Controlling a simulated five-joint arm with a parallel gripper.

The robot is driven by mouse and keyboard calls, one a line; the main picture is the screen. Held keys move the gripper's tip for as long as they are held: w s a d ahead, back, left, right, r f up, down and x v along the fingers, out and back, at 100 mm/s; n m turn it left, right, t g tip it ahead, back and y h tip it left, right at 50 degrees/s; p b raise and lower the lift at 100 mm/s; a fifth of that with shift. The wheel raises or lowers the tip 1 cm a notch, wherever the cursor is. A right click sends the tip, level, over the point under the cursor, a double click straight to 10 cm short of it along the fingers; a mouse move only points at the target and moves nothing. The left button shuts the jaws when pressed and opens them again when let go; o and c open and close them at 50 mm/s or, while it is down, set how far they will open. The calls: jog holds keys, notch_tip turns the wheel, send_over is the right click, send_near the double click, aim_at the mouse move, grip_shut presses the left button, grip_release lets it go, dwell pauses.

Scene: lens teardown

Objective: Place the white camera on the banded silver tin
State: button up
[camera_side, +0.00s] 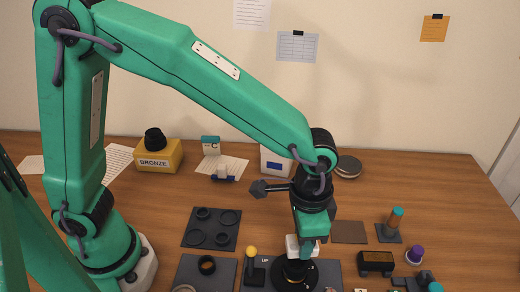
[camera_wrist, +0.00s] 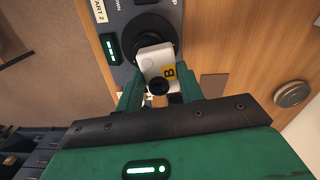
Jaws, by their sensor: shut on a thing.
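The white camera (camera_side: 292,243) is between the fingers of my gripper (camera_side: 307,246), low over a black round stand. In the wrist view the camera (camera_wrist: 150,62) has a yellow label with a B and a dark round lens facing my gripper (camera_wrist: 160,92). The gripper is shut on it. I cannot tell whether the camera still touches the stand below. The silver tin (camera_side: 348,167) lies flat at the back right, apart from the gripper. It shows as a round grey banded lid at the right of the wrist view (camera_wrist: 292,94).
The black round stand (camera_side: 316,275) sits on a grey panel with a yellow-knobbed lever (camera_side: 251,253) beside it. A brown square pad (camera_side: 349,232), a teal-topped post (camera_side: 395,222) and a dark box (camera_side: 376,261) are at right. A white box (camera_side: 273,163) stands behind my arm.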

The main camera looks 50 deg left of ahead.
jog(key=shift+w+d+r, duration=0.1)
jog(key=shift+w, duration=0.55)
jog(key=w+r, duration=0.2)
jog(key=w, duration=1.1)
jog(key=m, duration=0.2)
send_over(340, 169)
notch_tip(340, 169, down, 6)
jog(key=shift+s, duration=0.1)
jog(key=shift+f, duration=2)
jog(key=shift+f, duration=0.15)
jog(key=o, duration=1)
